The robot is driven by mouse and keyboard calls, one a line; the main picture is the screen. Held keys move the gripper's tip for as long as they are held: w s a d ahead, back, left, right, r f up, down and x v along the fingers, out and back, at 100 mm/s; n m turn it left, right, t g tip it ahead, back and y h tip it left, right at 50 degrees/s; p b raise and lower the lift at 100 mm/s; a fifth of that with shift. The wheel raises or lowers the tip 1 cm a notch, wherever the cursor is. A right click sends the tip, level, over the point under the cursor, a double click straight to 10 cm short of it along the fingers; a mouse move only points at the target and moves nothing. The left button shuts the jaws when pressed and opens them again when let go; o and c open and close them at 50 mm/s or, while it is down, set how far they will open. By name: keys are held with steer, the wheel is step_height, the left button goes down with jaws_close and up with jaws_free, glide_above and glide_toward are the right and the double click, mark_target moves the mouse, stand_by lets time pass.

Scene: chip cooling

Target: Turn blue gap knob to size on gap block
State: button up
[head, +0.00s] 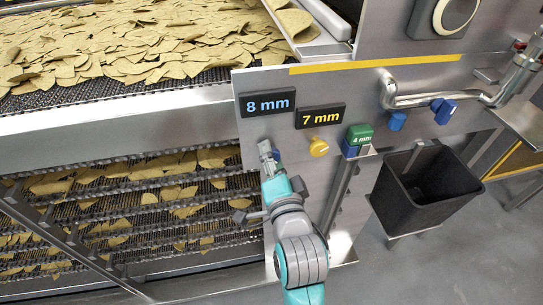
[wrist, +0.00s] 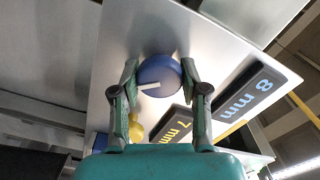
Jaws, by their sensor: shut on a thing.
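The blue knob (wrist: 158,72) is round and sits on the steel panel, with a white pointer line on its face in the wrist view. My gripper (wrist: 160,80) has one finger on each side and is shut on it. In the head view, my gripper (head: 268,152) is at the panel below the blue-lettered 8 mm sign (head: 267,103), and mostly hides the knob. A green block (head: 360,134) marked 4 mm, with blue below it, sits on the panel further right. I cannot read a scale around the knob.
A yellow knob (head: 318,146) sits right of the blue one, below the yellow-lettered 7 mm sign (head: 320,117). A bent steel pipe (head: 432,99) with blue handles and a black bin (head: 425,190) are at the right. Chip conveyors (head: 130,125) fill the left.

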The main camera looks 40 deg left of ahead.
steer(key=n, duration=0.7)
steer(key=shift+f, duration=0.1)
steer(key=n, duration=0.6)
steer(key=shift+s+n, duration=0.1)
steer(key=shift+n, duration=0.3)
steer(key=n, duration=1.3)
steer(key=shift+a+n, duration=0.1)
steer(key=shift+n, duration=0.2)
steer(key=n, duration=0.4)
steer(key=shift+f, duration=0.1)
steer(key=n, duration=0.9)
steer(key=shift+n, duration=0.3)
steer(key=n, duration=0.4)
steer(key=shift+n, duration=0.3)
